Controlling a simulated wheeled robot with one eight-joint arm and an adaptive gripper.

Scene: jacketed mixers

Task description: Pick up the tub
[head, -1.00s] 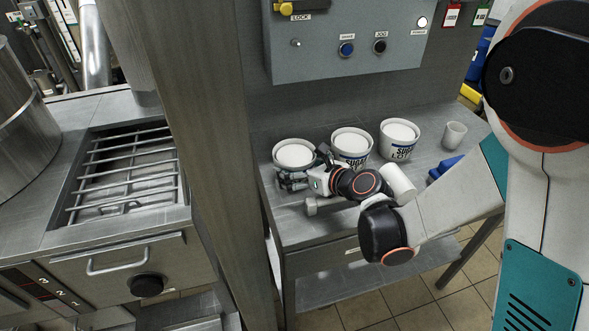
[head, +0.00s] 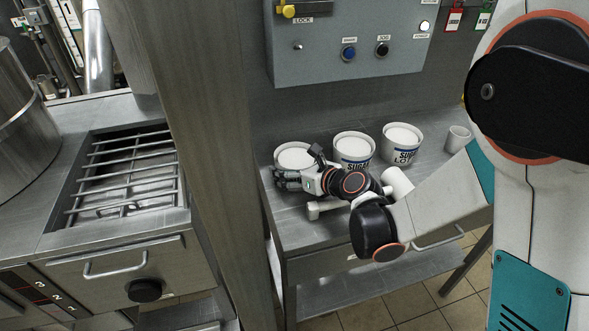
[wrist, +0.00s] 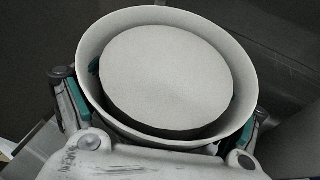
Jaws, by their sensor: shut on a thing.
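Three white tubs filled with pale contents stand in a row on the metal bench in the head view. The leftmost tub (head: 294,157) has my gripper (head: 287,180) at its near side. In the wrist view the same tub (wrist: 245,88) sits between the fingers of my gripper (wrist: 160,125), one finger on each side, and they are shut on it. The tub looks upright, and I cannot tell whether its base touches the bench. My wrist hides its lower part. The middle tub (head: 354,147) and right tub (head: 401,145) carry blue and dark lettering.
A white cup (head: 457,139) stands right of the tubs on the bench (head: 300,235). A grey control box (head: 346,50) hangs above. A broad metal post (head: 200,130) rises close on the left, beside a grated station (head: 125,175).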

